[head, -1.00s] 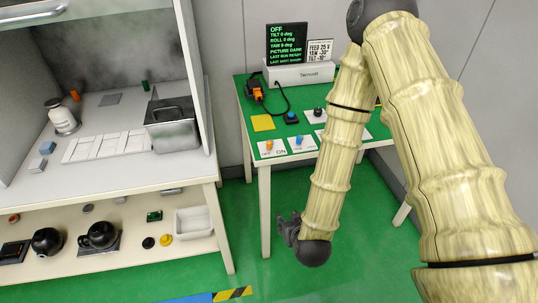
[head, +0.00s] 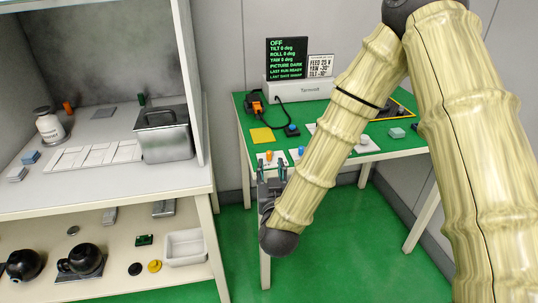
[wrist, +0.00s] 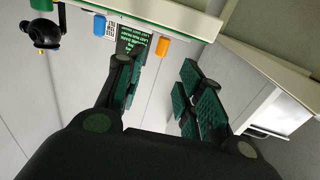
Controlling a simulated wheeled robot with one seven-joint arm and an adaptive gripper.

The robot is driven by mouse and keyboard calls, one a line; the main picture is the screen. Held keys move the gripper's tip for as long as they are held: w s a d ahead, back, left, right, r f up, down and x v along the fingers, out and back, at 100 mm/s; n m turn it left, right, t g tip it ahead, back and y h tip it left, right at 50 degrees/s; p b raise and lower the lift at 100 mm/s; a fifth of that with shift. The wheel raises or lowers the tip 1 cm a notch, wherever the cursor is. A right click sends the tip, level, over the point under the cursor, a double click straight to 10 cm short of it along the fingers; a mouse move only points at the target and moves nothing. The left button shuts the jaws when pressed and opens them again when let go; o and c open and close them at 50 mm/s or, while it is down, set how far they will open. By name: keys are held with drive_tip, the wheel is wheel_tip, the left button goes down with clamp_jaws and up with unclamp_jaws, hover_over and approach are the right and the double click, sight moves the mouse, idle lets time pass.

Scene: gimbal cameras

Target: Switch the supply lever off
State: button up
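The likely supply lever is an orange lever (head: 269,155) on a white plate (head: 278,163) at the table's front left corner. The plate's lettering is partly hidden by my gripper, and I cannot tell the lever's setting. The orange lever (wrist: 172,48) also shows in the wrist view, beyond and between the fingers. My gripper (head: 272,168) is open and empty, just in front of the table edge below the lever, apart from it. Its spread fingers also show in the wrist view (wrist: 160,85). The screen (head: 287,58) reads OFF at its top.
A blue lever (head: 300,151) stands right of the orange one. A black and orange device (head: 255,105) with a cable and a yellow square (head: 262,135) lie behind. A bench (head: 100,190) with a metal box (head: 163,140) stands left. Green floor is clear between.

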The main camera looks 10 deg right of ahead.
sight(269, 154)
drive_tip(key=w, duration=0.9)
drive_tip(key=shift+d, duration=0.35)
